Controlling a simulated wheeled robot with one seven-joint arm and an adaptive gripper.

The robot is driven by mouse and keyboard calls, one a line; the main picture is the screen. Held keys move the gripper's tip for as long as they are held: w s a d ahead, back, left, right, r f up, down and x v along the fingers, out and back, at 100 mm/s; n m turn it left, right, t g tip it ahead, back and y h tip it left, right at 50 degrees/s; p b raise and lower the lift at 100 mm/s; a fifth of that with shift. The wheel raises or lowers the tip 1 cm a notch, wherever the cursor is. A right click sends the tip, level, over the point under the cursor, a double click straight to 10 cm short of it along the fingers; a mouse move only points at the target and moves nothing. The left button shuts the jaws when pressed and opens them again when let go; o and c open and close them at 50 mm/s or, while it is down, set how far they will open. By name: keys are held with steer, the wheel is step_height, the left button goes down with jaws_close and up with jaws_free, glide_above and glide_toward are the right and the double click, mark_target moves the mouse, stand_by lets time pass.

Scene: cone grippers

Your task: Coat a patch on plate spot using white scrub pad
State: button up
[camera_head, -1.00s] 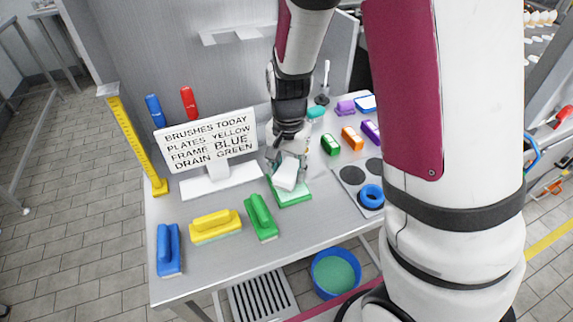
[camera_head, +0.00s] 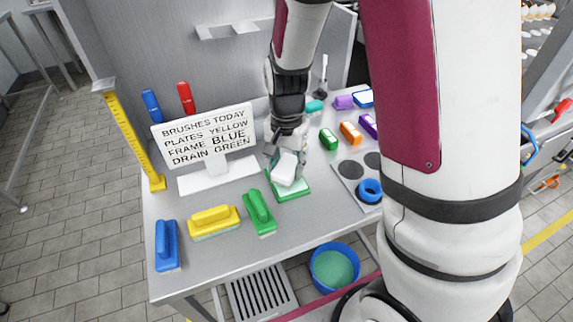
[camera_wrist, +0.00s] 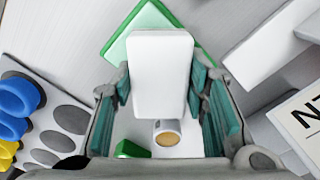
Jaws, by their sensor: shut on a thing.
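My gripper (camera_head: 287,157) is shut on a white scrub pad (camera_head: 285,170), a plain white block. In the wrist view the pad (camera_wrist: 160,75) sits between the teal finger pads (camera_wrist: 162,97). Under it is a flat green board (camera_head: 292,194) with a paler top, whose green corner also shows in the wrist view (camera_wrist: 127,32). The pad covers much of the board, and I cannot tell whether they touch. A small round piece with a tan face (camera_wrist: 167,138) shows below the pad in the wrist view. No coated patch is discernible.
A sign (camera_head: 207,137) stands left of the gripper. Blue (camera_head: 167,246), yellow (camera_head: 214,221) and green (camera_head: 259,211) brushes lie in front. A grey panel with dark discs and a blue ring (camera_head: 369,190) is at right, with small coloured blocks behind it. The front table edge is mostly clear.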

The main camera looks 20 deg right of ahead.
mark_target(287, 166)
steer(key=shift+f, duration=0.5)
stand_by(1.4)
steer(key=shift+r+p, duration=2.35)
steer(key=shift+r, duration=1.2)
